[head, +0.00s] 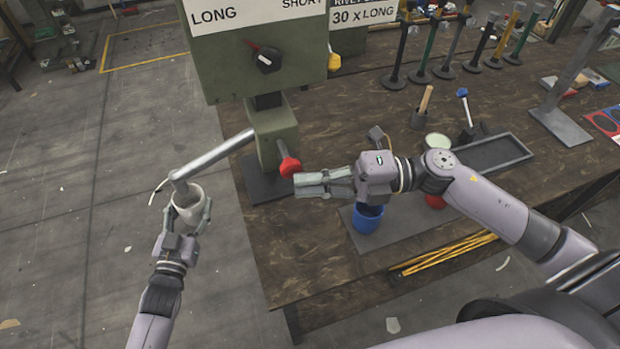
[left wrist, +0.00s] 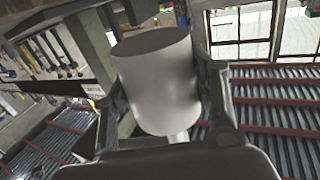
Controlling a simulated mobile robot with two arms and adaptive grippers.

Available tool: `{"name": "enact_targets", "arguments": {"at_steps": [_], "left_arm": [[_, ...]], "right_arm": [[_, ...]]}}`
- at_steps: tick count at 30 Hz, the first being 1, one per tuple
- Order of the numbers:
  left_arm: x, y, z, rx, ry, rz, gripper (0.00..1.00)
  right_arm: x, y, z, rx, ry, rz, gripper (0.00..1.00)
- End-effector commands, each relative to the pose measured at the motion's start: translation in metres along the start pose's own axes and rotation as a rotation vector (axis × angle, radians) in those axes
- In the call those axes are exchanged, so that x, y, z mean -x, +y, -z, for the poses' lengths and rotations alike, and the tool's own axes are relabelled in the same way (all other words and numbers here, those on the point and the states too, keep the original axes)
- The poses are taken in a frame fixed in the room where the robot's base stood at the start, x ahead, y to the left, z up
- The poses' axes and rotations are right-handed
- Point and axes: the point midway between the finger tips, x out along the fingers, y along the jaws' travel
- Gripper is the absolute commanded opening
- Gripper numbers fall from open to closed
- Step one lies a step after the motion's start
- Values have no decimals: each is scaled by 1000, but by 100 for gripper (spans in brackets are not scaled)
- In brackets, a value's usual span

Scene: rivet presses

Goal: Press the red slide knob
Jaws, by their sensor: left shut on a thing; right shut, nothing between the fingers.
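The red slide knob (head: 289,166) sticks out low on the side of the green rivet press (head: 272,128). My right gripper (head: 298,183) is shut and empty, its fingertips just below and right of the knob. I cannot tell whether they touch it. My left gripper (head: 187,216) is shut on a pale grey cup (head: 188,204), under the end of the press's slanted metal pipe (head: 212,155). In the left wrist view the cup (left wrist: 158,85) sits between the two fingers (left wrist: 162,105). What is inside it cannot be seen.
The brown workbench (head: 263,236) holds a blue cup (head: 366,218) and a red one (head: 435,201) on a grey mat near my right arm. A dark tray (head: 493,153) lies further right. Yellow rods (head: 448,254) lie near the front edge. Open floor is left of the bench.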

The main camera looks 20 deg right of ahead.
Motion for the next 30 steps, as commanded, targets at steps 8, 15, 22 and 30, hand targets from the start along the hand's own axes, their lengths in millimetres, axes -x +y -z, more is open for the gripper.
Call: {"name": "enact_targets", "arguments": {"at_steps": [8, 15, 22, 30], "left_arm": [[0, 0, 0, 0, 1, 0, 25], [0, 0, 0, 0, 1, 0, 25], [0, 0, 0, 0, 1, 0, 25], [0, 0, 0, 0, 1, 0, 25]], "right_arm": [[0, 0, -2, 1, 0, 0, 0], [-6, 1, -29, 4, -2, -2, 0], [-10, 1, -41, 2, -3, -1, 0], [-10, 1, -42, 2, -5, -1, 0]]}}
